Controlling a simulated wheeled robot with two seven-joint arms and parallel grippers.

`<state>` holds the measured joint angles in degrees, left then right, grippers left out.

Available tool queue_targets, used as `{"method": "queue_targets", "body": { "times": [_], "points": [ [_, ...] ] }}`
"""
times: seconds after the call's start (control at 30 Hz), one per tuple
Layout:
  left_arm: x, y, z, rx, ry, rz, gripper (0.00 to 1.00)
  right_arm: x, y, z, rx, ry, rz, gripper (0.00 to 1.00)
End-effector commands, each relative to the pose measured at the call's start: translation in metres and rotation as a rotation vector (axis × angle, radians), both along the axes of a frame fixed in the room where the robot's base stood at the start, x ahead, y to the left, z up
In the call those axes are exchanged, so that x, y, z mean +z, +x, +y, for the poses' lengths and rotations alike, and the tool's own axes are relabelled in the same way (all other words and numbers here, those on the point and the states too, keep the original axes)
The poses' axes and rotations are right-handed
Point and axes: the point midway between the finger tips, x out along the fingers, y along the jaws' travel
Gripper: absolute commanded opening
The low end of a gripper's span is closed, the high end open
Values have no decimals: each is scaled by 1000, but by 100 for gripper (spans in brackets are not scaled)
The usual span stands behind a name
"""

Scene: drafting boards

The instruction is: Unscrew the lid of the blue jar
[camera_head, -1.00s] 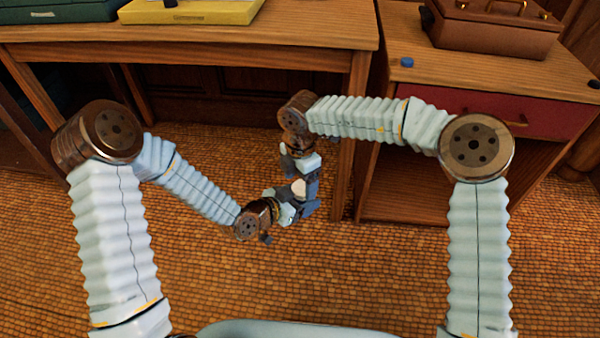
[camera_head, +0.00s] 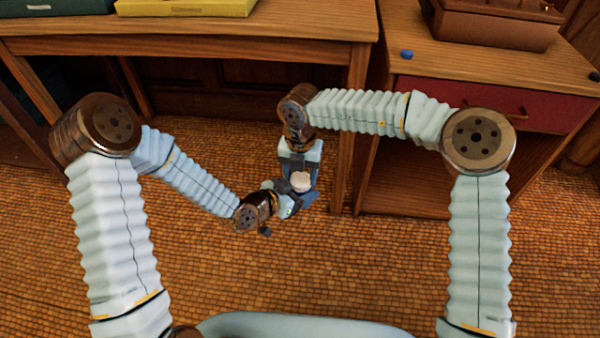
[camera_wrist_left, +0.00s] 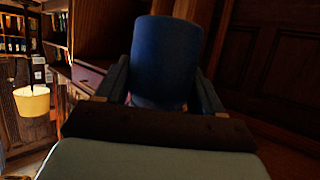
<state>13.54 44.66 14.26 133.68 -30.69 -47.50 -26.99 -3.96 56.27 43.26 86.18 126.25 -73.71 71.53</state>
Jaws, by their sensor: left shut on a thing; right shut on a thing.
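The blue jar (camera_wrist_left: 165,55) stands between the two fingers of my left gripper (camera_wrist_left: 163,92) in the left wrist view, and the gripper is shut on it. In the head view the left gripper (camera_head: 291,203) comes in from the lower left, and the jar is mostly hidden by the grippers. A pale, round lid (camera_head: 300,181) shows in the head view. My right gripper (camera_head: 301,188) reaches it from above, shut on it, with dark fingers on either side. The wrist view does not show the lid, and I cannot tell how loose it is.
A wooden desk (camera_head: 200,32) with a yellow box (camera_head: 186,7) and green box (camera_head: 57,9) lies behind. A cabinet (camera_head: 505,75) at right bears a brown case (camera_head: 490,25) and small blue object (camera_head: 406,55). The grippers are over open tiled floor (camera_head: 330,270), near a desk leg (camera_head: 350,150).

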Motion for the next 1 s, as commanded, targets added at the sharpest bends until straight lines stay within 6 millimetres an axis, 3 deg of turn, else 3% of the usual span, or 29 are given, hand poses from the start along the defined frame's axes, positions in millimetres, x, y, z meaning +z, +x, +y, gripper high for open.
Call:
{"method": "queue_targets", "body": {
  "times": [0.03, 0.13, 0.43, 0.47, 0.6, 0.87, 1.0],
  "points": [
    [1, -7, -9, -29, -3, 2, 0, 3, 3, 4, 72, 16, -15, 21],
    [1, -7, -10, -30, -3, 2, 0, 3, 3, 4, 173, 17, -15, 21],
    [1, -7, -10, -31, -2, 3, 0, 4, 2, 6, 199, 18, -14, 21],
    [1, -7, -10, -31, -2, 3, 0, 4, 1, 6, 199, 19, -14, 62],
    [1, -6, -9, -26, -2, 3, 0, 3, 0, 6, 199, 19, -11, 83],
    [1, -4, -6, -18, -2, 1, 0, 6, -1, 7, 200, 19, -7, 83],
    [0, -3, -5, -13, -2, 1, 0, 22, -2, 7, 201, 20, -6, 83]
  ]
}}
